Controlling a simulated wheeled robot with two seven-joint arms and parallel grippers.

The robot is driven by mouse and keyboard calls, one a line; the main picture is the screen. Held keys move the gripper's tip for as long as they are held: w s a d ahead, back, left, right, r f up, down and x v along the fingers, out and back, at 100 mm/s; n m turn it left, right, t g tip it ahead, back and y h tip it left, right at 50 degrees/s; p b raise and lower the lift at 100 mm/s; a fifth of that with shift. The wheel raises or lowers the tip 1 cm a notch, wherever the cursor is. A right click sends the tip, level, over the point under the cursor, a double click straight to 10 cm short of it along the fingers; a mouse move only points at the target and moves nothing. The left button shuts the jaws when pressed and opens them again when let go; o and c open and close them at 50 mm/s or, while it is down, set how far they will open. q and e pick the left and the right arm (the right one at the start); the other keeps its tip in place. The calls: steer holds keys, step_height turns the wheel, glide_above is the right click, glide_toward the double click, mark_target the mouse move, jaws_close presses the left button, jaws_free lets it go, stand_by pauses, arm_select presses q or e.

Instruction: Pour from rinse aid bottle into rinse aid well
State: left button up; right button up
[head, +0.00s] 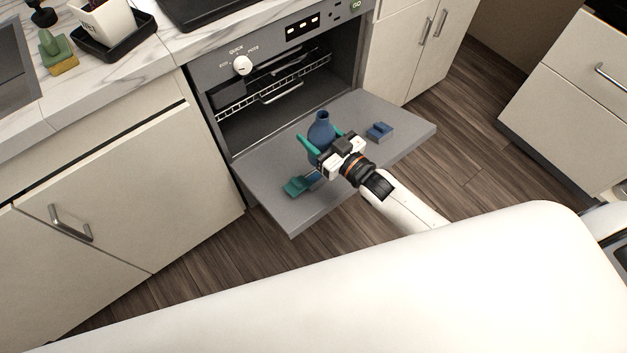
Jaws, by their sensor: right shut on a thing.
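A blue bottle (321,127) with a narrow neck and open top is held roughly upright above the lowered dishwasher door (270,183). My right gripper (322,138) is shut on it, with one teal finger on each side of its body. The gripper hides the bottle's lower part. A small blue block-like fitting (379,131) is on the door, to the right of the bottle. A teal piece (295,187) with a blue part beside it lies on the door, below and left of the gripper. I cannot tell which of these is the rinse aid well. My left gripper is out of view.
The dishwasher's rack (290,82) sits inside the open cavity. A white pot (103,22) on a black tray and a green-and-yellow item (57,52) stand on the marble counter. Cabinets flank the dishwasher. Wood floor (440,160) is clear to the right.

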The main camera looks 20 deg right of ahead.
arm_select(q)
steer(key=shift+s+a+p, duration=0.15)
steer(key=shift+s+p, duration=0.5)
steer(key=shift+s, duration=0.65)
arm_select(e)
steer(key=d+f+n+g+h, duration=0.2)
steer(key=d+f+n+h, duration=0.1)
steer(key=d+f+n, duration=0.2)
steer(key=shift+w+f+n+g, duration=0.45)
steer(key=shift+f+n, duration=0.75)
steer(key=shift+f, duration=1.1)
steer(key=shift+d+f+n+h, duration=0.3)
steer(key=shift+n+h, duration=0.1)
steer(key=shift+n, duration=0.1)
arm_select(q)
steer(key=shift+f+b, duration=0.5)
steer(key=shift+b, duration=0.05)
arm_select(e)
steer(key=shift+d+f+n+h, duration=0.25)
steer(key=shift+f+n+h, duration=0.25)
steer(key=shift+f+n, duration=0.15)
stand_by(2.2)
